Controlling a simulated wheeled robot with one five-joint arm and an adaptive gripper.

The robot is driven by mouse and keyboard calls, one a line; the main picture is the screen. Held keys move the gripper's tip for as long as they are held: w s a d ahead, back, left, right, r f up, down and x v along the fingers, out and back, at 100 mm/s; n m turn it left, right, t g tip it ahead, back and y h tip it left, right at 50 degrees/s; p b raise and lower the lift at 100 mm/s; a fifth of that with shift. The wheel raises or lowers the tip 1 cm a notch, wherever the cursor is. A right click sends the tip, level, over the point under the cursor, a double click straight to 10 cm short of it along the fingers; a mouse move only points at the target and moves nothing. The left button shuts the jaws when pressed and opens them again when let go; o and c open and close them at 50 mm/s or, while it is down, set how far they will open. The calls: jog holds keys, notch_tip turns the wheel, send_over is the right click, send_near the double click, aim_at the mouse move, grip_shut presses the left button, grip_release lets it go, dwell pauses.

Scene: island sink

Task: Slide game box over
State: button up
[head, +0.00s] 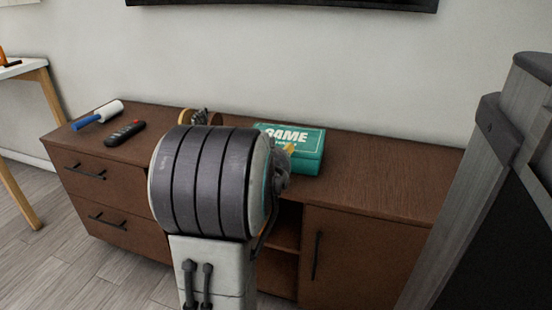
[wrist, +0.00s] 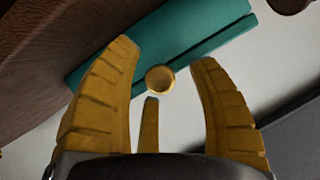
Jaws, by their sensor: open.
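The teal game box (head: 307,150) lies on the brown cabinet, right of my arm in the head view, with "GAME" lettering on its lid. Part of its left side is hidden behind my arm. In the wrist view the box (wrist: 190,32) runs slantwise across the top, beyond my fingers. My gripper (wrist: 165,55) is open, with its yellow fingers spread and nothing held between them. The left fingertip overlaps the box in this view; I cannot tell if it touches.
The brown cabinet (head: 385,180) has clear top to the right of the box. A dark remote (head: 125,132), a blue-handled roller (head: 98,114) and a round item (head: 198,116) sit to the left. A small round tan thing (wrist: 160,79) shows between my fingers, unidentified.

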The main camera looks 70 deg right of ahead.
jog(key=shift+c, duration=0.3)
grip_shut()
dwell(0.4)
